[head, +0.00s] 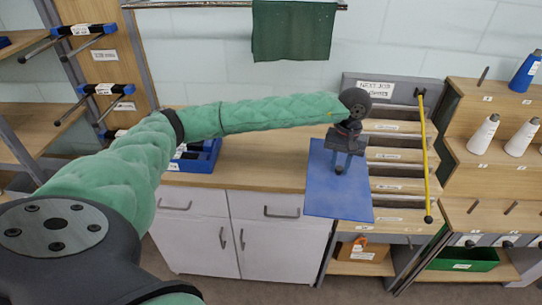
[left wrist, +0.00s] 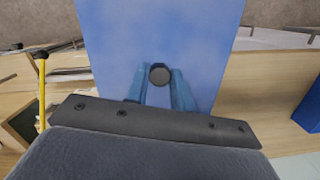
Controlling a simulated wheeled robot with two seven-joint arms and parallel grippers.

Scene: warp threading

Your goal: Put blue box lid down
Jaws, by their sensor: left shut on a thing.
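The blue box lid (head: 325,196) is a flat blue panel held in the air over the counter's front edge, left of the slotted rack. My left gripper (head: 343,164) is shut on the lid's small dark round knob (left wrist: 160,74). In the left wrist view the blue fingers (left wrist: 160,86) stand either side of the knob, and the lid (left wrist: 160,30) spreads behind them. The open blue box (head: 206,160) sits on the counter to the left, partly hidden by my left arm. A blue side, likely this box (left wrist: 308,115), shows at the right edge of the wrist view. My right gripper is out of view.
The wooden counter (head: 262,150) is clear between the blue box and the lid. A slotted rack (head: 397,155) with a yellow rod (head: 424,150) stands right of the lid. Shelves with white bottles (head: 483,134) are at far right. A green cloth (head: 293,30) hangs behind.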

